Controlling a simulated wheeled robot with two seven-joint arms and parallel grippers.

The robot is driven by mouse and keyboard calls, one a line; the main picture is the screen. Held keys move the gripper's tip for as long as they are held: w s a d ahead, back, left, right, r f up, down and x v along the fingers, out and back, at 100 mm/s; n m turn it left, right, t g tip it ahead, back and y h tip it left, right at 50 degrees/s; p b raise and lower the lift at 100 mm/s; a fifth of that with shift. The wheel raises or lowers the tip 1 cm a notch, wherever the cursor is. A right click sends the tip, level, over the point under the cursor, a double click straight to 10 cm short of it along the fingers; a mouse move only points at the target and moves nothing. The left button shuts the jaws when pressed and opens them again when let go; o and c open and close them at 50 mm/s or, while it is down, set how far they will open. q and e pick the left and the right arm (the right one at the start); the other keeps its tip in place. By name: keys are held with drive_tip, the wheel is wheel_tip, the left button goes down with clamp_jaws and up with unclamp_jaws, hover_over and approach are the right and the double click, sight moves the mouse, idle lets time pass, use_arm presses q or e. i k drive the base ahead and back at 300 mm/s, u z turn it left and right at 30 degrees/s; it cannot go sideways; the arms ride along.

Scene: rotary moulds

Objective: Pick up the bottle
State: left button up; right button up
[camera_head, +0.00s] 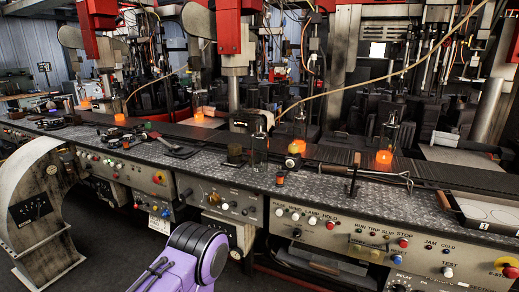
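A dark, see-through upright shape (259,150) that looks like a glass bottle stands on the speckled bench (225,168) near the middle of the head view. It is small and hard to make out against the dark background. Several glowing orange pieces, which look like hot glass, stand along the line behind the bench; the brightest (383,159) is right of centre and another (300,145) is nearer the middle. I cannot tell which of these is the task's bottle. Neither of my grippers is clearly visible, and nothing is seen held.
A metal rod tool on a stand (365,175) and a small brown jar (280,179) are on the bench. Control panels (345,230) line its front. A purple body with a black ribbed disc (198,250) rises at the bottom. Red-topped machinery (230,35) stands behind.

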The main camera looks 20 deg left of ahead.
sight(260, 139)
drive_tip(key=k, duration=0.5)
drive_tip(key=u, duration=2.1)
drive_tip(key=i, duration=1.7)
drive_tip(key=z, duration=2.6)
